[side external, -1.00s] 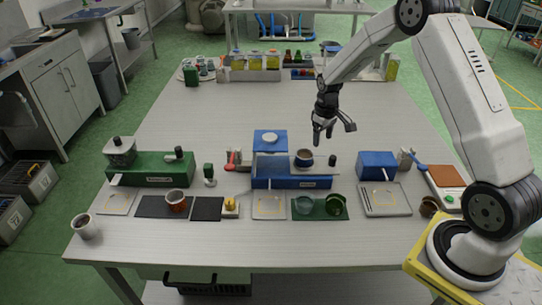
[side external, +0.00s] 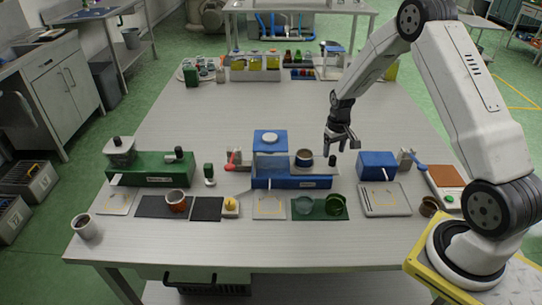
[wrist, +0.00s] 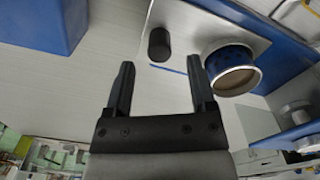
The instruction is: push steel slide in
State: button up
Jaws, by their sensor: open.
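The blue machine (side external: 290,182) stands mid-table with a blue-lidded hopper (side external: 270,150). The pale steel slide (side external: 321,166) sticks out to the right of the hopper. A blue-and-white ringed cup (side external: 304,158) and an upright black knob (side external: 332,160) are on it. In the wrist view the slide (wrist: 190,32) shows with the knob (wrist: 158,44) beyond my fingertips and the cup (wrist: 232,68) to the right. My gripper (side external: 341,143) is open and empty, just above and behind the knob, fingers pointing down. I see no contact; the exact gap is unclear.
A blue box (side external: 376,165) with a grey tray (side external: 385,200) in front stands close on the right. A green machine (side external: 150,170) is on the left. Glass dishes on a green mat (side external: 320,210) lie in front. The table behind is largely clear.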

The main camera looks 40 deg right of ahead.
aim_at(333, 156)
jog(key=shift+f, duration=1.95)
grip_shut()
